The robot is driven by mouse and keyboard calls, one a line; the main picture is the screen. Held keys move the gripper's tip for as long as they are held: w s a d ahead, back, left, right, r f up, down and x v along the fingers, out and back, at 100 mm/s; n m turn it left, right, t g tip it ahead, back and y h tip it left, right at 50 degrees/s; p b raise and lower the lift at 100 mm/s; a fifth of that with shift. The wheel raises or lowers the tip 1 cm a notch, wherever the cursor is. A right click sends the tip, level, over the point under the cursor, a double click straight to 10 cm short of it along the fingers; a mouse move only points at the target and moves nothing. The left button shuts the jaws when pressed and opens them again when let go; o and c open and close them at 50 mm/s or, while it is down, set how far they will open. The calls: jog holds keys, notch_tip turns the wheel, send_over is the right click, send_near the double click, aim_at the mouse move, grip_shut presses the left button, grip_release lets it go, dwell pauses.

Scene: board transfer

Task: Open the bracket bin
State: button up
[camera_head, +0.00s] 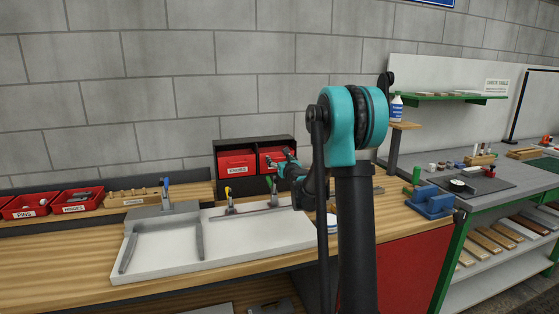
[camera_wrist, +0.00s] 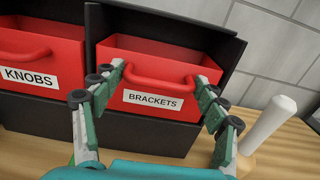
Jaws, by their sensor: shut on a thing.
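The red bracket bin (camera_wrist: 150,103), labelled BRACKETS, sits in the right bay of a black cabinet (camera_wrist: 225,47). Its red bar handle (camera_wrist: 160,81) runs across the front between my fingers. My gripper (camera_wrist: 163,88) is closed on this handle, one finger at each side. In the head view the bracket bin (camera_head: 270,164) is partly hidden by my gripper (camera_head: 283,158). Some of the bin's inside shows over its front edge, but I cannot tell how far out it is. No contents can be made out.
The red KNOBS bin (camera_wrist: 30,60) is close on the left. A white cylinder (camera_wrist: 268,122) stands to the right of my gripper. A white tray (camera_head: 165,262) with upright clamps lies on the bench before the cabinet. PINS (camera_head: 27,207) and HINGES (camera_head: 78,201) bins are at far left.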

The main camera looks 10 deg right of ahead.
jog(key=c, duration=0.6)
jog(key=shift+o, duration=0.2)
jog(key=shift+s+f, duration=0.15)
jog(key=shift+s, duration=0.2)
jog(key=shift+s+d+f, duration=0.15)
jog(key=shift+s+f, duration=0.6)
jog(key=shift+s, duration=0.05)
jog(key=shift+s+d+f, duration=0.15)
jog(key=shift+s+f, duration=0.55)
jog(key=shift+s, duration=0.05)
jog(key=shift+s+f, duration=0.1)
jog(key=shift+f, duration=0.1)
jog(key=o, duration=1.7)
